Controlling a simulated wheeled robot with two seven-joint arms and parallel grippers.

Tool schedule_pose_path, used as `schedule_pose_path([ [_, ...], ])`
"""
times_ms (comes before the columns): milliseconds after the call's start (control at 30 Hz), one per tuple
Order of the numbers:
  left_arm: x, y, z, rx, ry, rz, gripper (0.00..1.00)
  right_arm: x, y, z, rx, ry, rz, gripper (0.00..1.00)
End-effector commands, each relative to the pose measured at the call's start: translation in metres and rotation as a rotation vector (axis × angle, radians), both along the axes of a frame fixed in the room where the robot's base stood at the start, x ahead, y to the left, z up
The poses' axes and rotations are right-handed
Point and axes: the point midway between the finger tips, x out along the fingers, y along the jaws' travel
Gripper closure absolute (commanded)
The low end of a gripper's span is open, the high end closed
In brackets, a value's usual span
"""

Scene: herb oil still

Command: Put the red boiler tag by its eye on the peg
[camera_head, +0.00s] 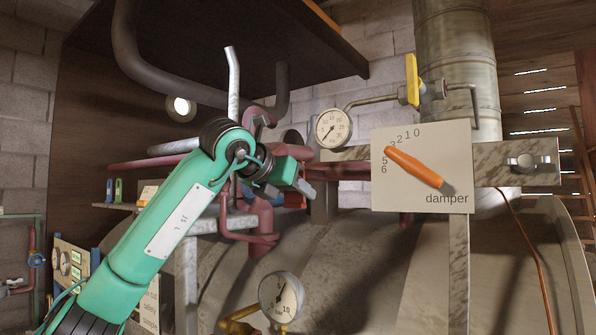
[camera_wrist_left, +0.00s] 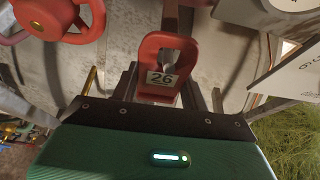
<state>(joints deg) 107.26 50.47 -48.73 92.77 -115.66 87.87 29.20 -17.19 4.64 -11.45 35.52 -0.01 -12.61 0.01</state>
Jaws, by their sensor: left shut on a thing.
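My left gripper (camera_head: 302,185) is in the middle of the head view, in front of dull red pipework. In the left wrist view, it is shut on the red boiler tag (camera_wrist_left: 182,50), a thick red loop with a pale plate marked "26" at its lower end. The tag's eye is open and points away from the fingers. Something grey shows through the eye; I cannot tell whether it is the peg or the background. I cannot identify the peg for certain in either view. My right gripper is not in view.
A damper plate (camera_head: 430,160) with an orange lever (camera_head: 415,167) stands right of the gripper. A pressure gauge (camera_head: 333,128) is above, another gauge (camera_head: 281,297) below. A red handwheel (camera_wrist_left: 88,22) is at upper left in the wrist view. Pipes crowd the space behind.

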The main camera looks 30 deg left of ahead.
Motion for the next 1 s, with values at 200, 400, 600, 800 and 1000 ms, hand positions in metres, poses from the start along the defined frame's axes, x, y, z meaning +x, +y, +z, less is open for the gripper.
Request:
schedule_pose_path([
  [200, 0.0011, -0.0002, -0.0001, 0.0, 0.0, 0.0, 0.74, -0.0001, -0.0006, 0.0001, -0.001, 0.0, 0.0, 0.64],
  [400, 0.0011, -0.0002, -0.0002, 0.0, 0.0, 0.0, 0.74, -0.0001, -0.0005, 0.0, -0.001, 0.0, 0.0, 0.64],
  [600, 0.002, -0.0004, -0.0008, 0.0, 0.0, 0.0, 0.74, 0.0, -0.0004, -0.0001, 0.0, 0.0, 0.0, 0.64],
  [800, 0.0043, -0.0005, -0.0017, 0.0, 0.0, 0.0, 0.74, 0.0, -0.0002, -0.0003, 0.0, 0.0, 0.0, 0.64],
  [1000, 0.0065, -0.0007, -0.0026, 0.0, 0.0, 0.0, 0.74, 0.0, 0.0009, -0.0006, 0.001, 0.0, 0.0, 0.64],
])
